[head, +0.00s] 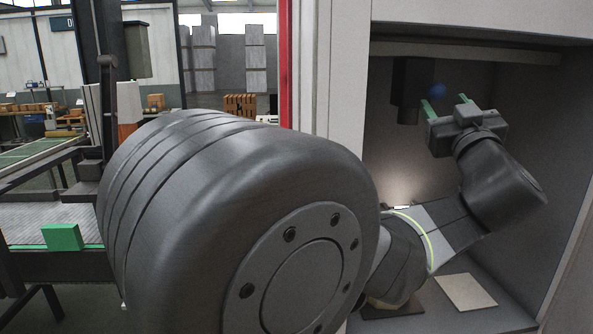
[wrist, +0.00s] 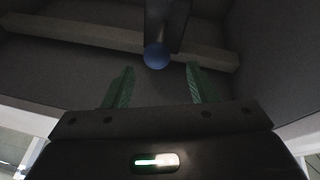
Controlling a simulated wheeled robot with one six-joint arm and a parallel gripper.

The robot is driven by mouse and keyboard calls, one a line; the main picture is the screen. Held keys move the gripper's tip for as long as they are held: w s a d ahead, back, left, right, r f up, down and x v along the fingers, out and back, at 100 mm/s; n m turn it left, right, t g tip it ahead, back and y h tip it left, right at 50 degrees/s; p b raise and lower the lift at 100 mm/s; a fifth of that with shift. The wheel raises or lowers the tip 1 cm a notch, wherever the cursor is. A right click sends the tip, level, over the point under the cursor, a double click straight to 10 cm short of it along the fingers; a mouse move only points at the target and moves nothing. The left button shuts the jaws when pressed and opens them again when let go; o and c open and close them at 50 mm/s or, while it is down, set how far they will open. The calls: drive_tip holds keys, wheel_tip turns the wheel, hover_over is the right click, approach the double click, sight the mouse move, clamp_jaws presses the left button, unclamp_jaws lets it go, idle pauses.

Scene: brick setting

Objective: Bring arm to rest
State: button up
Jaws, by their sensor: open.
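My gripper (head: 447,104) is up inside an open grey cabinet (head: 405,180), with its green fingers spread and nothing between them. The fingers also show in the wrist view (wrist: 160,86), apart on both sides. A blue ball-shaped tip (head: 438,91) is just beyond the fingers. In the wrist view the blue ball (wrist: 157,56) sits at the lower end of a dark block (wrist: 166,22) hanging from above. My arm reaches into the cabinet from the large dark joint in the foreground, which hides much of the middle of the head view.
The cabinet's pale front frame and red edge strip (head: 285,60) stand left of the opening. A pale square plate (head: 466,292) lies on the cabinet floor. A green block (head: 62,237) is on a conveyor (head: 40,215) at left. Shelves and stacked boxes are behind.

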sight(441, 96)
drive_tip(key=p+x, duration=0.1)
drive_tip(key=x, duration=0.5)
drive_tip(key=shift+w, duration=0.2)
drive_tip(key=shift+d, duration=0.3)
